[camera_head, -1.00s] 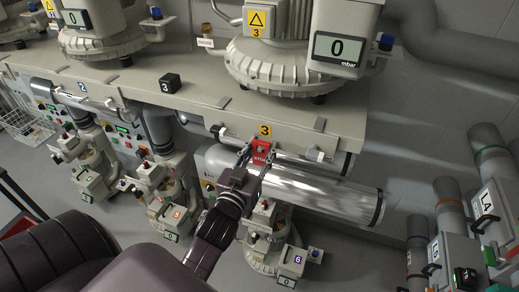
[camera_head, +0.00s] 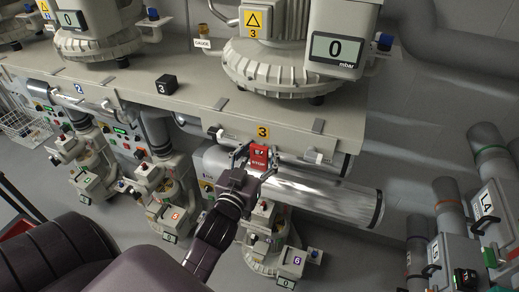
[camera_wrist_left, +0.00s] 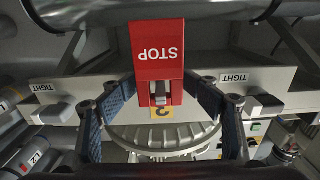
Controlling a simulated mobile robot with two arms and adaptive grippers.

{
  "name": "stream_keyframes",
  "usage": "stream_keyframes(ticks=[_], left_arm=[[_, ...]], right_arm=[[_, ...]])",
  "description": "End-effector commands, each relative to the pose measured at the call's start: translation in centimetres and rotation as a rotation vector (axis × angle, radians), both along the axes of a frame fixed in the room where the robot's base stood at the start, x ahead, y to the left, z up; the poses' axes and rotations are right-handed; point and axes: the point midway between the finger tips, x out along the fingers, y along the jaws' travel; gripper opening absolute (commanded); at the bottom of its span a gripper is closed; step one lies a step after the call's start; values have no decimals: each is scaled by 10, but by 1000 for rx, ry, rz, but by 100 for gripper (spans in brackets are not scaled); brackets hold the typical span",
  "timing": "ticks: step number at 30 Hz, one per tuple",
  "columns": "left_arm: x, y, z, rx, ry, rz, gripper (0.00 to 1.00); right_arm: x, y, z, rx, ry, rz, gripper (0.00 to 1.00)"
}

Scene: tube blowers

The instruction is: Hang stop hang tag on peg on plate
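The red stop hang tag (camera_head: 259,158) is upright at the front edge of the bench, just below the yellow 3 label. In the left wrist view the tag (camera_wrist_left: 157,50) appears upside down, with STOP in white. A small peg (camera_wrist_left: 160,97) shows in the slot at its label end, so the tag appears to hang there. The plate behind is mostly hidden by the tag. My left gripper (camera_head: 256,164) is open, with one finger on each side of the tag; the fingertips are close to its edges. My right gripper is not in view.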

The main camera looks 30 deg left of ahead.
Motion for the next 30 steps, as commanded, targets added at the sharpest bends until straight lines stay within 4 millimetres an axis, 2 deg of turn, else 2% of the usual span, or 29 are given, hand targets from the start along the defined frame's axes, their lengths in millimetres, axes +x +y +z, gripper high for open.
stream_keyframes(ticks=[13, 24, 30], left_arm=[[-4, -1, -2, -2, 5, 1, 55], [-56, -13, -2, -1, 5, 1, 55], [-72, -18, 0, -1, 1, 0, 55]], right_arm=[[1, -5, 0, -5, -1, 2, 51], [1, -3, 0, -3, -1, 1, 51], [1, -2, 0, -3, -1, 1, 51]])
